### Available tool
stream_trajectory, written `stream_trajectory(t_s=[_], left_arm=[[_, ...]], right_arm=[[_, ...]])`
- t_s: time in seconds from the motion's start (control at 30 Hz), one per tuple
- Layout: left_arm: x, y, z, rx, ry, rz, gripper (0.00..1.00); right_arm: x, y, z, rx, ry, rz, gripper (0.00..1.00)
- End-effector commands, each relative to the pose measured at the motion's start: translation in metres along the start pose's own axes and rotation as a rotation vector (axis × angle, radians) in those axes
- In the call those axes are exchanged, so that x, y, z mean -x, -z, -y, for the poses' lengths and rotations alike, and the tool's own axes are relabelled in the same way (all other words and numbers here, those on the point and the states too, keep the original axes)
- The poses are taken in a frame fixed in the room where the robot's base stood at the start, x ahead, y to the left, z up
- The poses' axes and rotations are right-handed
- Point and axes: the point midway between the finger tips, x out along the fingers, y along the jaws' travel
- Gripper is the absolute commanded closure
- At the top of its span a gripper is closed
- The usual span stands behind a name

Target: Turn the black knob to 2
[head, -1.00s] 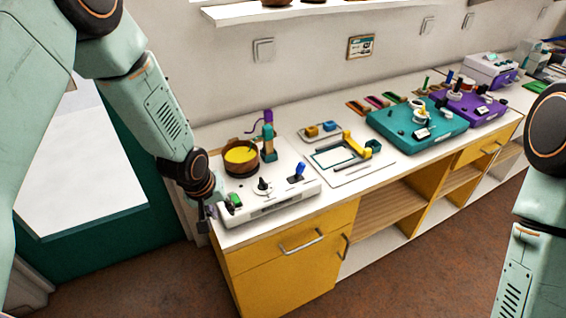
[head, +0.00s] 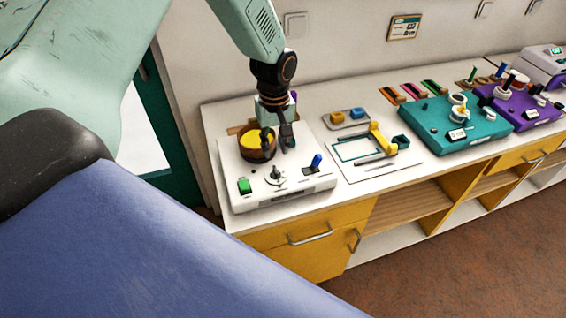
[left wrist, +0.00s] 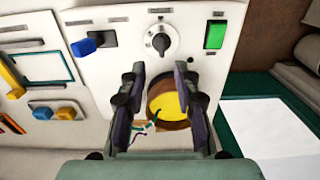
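The black knob (head: 275,175) stands on the front part of a white board (head: 234,200), on a pale dial. In the left wrist view the knob (left wrist: 162,43) is seen from above, near the top middle, with small marks around it too small to read. My left gripper (head: 277,150) is over the board, behind the knob, near the wooden bowl with yellow inside (head: 257,143). My right gripper is not in view.
A green switch (head: 245,186) lies left of the knob, and a blue lever (head: 316,161) right of it. Further right are a white board with a yellow part (head: 383,138), a teal board (head: 430,139) and a purple board (head: 512,115). A yellow drawer (head: 300,232) is below.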

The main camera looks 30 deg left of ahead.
Motion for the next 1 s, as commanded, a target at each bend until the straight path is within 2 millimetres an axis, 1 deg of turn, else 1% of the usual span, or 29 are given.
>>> stream_trajectory(t_s=[0.07, 0.17, 0.4, 0.53, 0.7, 0.93, 1.0], left_arm=[[-0.005, -0.001, 0.002, 0.012, 0.001, 0.002, 0.69], [-0.017, -0.001, 0.003, 0.013, 0.001, 0.002, 0.69], [-0.055, 0.0, 0.002, 0.012, 0.0, 0.001, 0.69], [-0.07, 0.001, -0.001, 0.009, -0.001, 0.0, 0.69], [-0.077, 0.002, -0.003, 0.009, -0.002, 0.0, 0.69], [-0.078, 0.002, -0.004, 0.007, -0.003, -0.001, 0.69], [-0.078, 0.002, -0.004, 0.007, -0.003, -0.001, 0.74]], right_arm=[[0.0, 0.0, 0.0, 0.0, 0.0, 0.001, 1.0], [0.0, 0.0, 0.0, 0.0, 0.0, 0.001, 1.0], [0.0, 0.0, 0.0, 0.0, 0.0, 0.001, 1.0], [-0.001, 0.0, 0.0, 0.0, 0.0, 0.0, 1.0], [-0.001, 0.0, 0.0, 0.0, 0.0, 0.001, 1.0], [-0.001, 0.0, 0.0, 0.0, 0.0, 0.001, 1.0], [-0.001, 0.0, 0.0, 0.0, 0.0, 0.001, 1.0]])
